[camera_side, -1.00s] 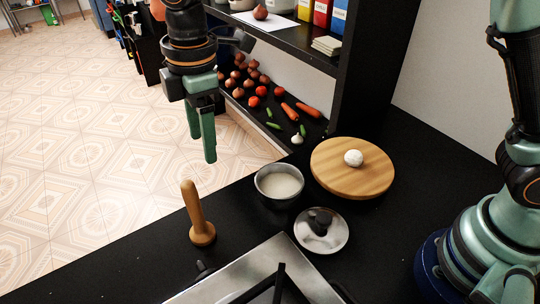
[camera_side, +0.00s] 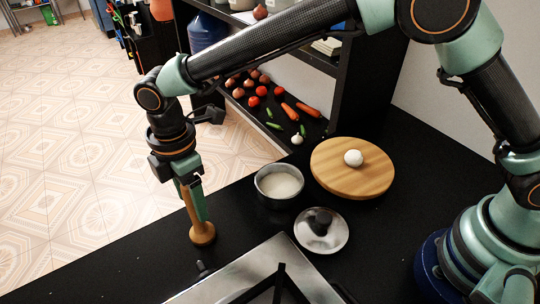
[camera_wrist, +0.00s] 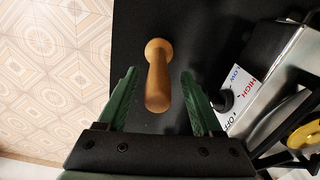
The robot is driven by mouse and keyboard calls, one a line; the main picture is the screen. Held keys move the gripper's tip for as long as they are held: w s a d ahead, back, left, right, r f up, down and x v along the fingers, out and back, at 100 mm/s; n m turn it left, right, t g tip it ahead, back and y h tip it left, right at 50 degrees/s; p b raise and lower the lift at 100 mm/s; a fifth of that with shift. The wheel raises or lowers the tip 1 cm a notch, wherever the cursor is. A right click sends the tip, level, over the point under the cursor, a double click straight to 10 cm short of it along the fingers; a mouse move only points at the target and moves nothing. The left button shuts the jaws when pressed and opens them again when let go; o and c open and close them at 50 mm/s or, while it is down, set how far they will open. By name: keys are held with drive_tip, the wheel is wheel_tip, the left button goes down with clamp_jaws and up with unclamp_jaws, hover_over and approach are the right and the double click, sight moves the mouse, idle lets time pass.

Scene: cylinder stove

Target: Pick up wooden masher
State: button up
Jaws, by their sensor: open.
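The wooden masher (camera_side: 203,232) stands upright on the black counter near its left edge, wide base down. Its handle top is partly hidden behind my gripper in the side view. My gripper (camera_side: 197,203) points down around the handle. In the wrist view the masher (camera_wrist: 158,80) lies between the two green fingers of my gripper (camera_wrist: 158,88), with a visible gap on each side. The fingers are open and do not appear to touch it.
A bowl of white contents (camera_side: 279,184), a metal lid (camera_side: 321,231) and a round wooden board (camera_side: 338,181) with a white ball (camera_side: 353,158) stand to the right. The stove (camera_side: 215,289) is in front. A shelf of vegetables (camera_side: 318,128) stands behind.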

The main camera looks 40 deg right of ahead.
drive_tip(key=shift+w+f, duration=0.1)
drive_tip(key=shift+f, duration=1.85)
clamp_jaws()
drive_tip(key=shift+r, duration=0.15)
